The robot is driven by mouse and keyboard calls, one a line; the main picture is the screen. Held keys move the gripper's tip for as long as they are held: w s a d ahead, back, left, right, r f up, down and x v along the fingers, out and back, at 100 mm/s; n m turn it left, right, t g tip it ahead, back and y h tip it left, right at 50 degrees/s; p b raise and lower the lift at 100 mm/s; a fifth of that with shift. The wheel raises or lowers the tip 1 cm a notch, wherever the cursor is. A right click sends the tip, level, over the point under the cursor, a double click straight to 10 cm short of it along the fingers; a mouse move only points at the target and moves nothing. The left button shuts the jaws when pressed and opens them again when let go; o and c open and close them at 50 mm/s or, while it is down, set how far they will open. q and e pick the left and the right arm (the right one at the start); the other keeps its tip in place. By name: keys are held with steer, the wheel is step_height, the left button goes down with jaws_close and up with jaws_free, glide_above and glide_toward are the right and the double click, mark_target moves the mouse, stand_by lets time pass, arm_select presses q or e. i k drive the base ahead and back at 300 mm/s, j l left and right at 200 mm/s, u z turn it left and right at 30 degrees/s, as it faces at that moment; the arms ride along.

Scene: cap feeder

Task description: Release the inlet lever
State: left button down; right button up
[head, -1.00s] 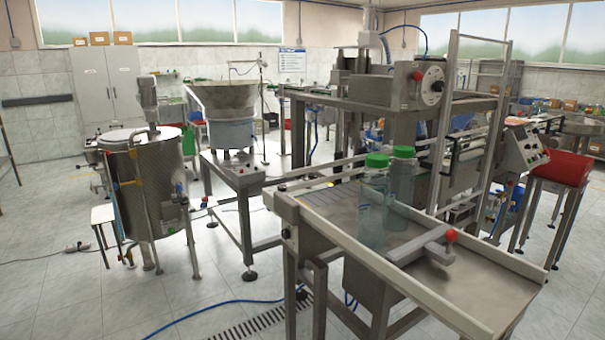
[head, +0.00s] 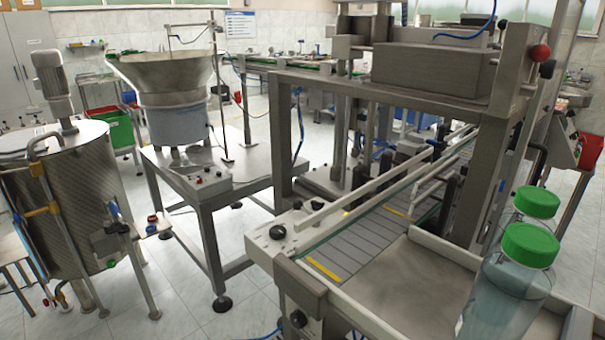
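The lever with a red ball that stood on the infeed tray in the earlier view is outside the current head view, so its position cannot be told. Two clear bottles with green caps stand upright at the lower right, the nearer bottle (head: 505,290) partly covering the farther bottle (head: 518,213). The infeed tray (head: 395,285) shows beside them, joined to a slatted conveyor (head: 365,238). A red ball knob (head: 541,52) is on the machine's upper frame at the right; which control it belongs to is unclear. Neither gripper is in view.
A steel tank (head: 80,200) stands at the left. A bowl feeder (head: 175,95) sits on a steel table (head: 230,178) at centre left. The machine frame (head: 400,105) rises over the conveyor. Some floor (head: 185,290) is clear between tank and conveyor.

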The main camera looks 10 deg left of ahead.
mark_target(297, 205)
steer(key=i+j+z, duration=0.1)
steer(key=i+j, duration=0.2)
steer(key=i+j+z, duration=0.1)
steer(key=i+j, duration=0.2)
steer(key=i+j+z, duration=0.15)
steer(key=j, duration=0.35)
steer(key=i+j+z, duration=0.1)
steer(key=i+j, duration=0.25)
steer(key=i+j+z, duration=0.1)
steer(key=i+j, duration=0.15)
steer(key=j, duration=0.25)
